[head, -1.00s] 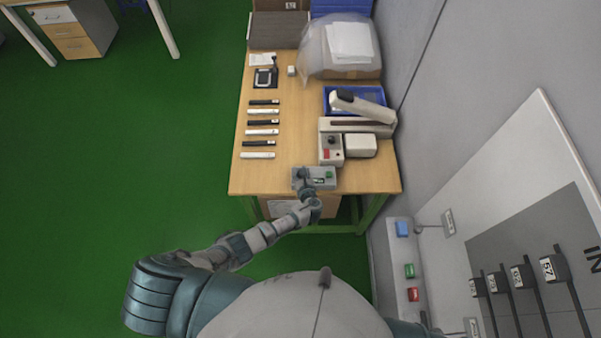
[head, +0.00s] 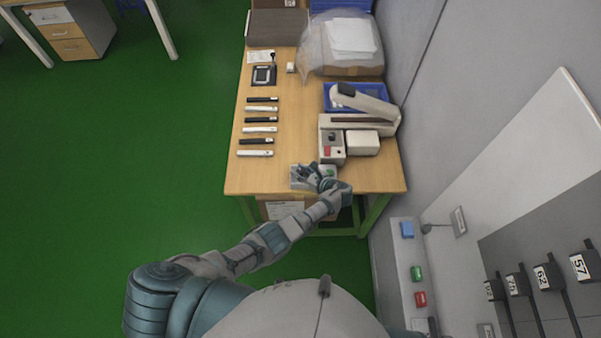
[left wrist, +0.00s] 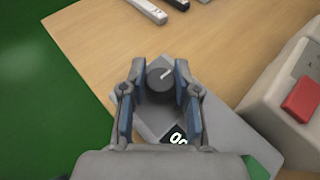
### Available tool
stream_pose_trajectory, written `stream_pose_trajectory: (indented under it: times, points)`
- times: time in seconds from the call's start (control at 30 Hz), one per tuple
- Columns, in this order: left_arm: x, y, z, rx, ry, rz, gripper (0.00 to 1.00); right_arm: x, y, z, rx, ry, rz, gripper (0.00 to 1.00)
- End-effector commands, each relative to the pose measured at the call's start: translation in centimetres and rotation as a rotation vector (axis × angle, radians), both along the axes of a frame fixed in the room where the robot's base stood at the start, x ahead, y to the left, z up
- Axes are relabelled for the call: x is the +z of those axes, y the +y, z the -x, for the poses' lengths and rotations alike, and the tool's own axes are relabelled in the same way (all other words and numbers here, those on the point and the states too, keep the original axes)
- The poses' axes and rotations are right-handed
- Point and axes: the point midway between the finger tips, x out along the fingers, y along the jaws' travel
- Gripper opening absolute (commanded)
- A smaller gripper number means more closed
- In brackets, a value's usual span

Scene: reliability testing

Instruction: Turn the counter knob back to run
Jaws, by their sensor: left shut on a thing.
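The counter, a small grey box (head: 299,184), sits at the near edge of the wooden table. Its dark round knob (left wrist: 158,84) shows in the left wrist view, with a white mark pointing to the upper right. My left gripper (left wrist: 160,88) is shut on the knob, one finger on each side of it. In the head view the left gripper (head: 309,174) covers the knob. The counter's display (left wrist: 178,137) shows pale digits, partly hidden by a finger. A green button (left wrist: 256,168) is at its right end. My right gripper is out of view.
A grey device with a red button (head: 328,151) stands just behind the counter, close to my gripper. Several black and white strips (head: 258,129) lie at the left of the wooden table (head: 290,120). A grey wall is at the right.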

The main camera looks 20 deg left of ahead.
Motion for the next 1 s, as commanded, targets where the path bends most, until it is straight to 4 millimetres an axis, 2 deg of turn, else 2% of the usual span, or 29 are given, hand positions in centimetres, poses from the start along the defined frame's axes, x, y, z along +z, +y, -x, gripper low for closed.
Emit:
stream_pose_trajectory:
  times: [0.4,0.43,0.5,0.53,0.83,1.0]
  points:
    - [0.0,0.0,0.0,0.007,-0.001,0.002,0.00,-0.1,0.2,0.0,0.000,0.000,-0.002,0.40]
    - [0.0,0.1,0.0,0.007,-0.001,0.002,0.35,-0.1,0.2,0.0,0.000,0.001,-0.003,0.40]
    - [0.1,0.1,0.0,0.006,-0.002,0.001,0.53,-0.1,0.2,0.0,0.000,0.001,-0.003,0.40]
    - [0.1,0.1,0.0,0.006,-0.002,0.001,0.55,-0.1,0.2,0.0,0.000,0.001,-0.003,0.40]
    - [0.2,-0.1,0.0,0.006,-0.004,0.000,0.55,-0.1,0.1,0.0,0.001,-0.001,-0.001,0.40]
    - [1.0,-2.0,1.0,0.005,-0.003,0.003,0.55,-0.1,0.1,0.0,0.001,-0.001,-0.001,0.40]
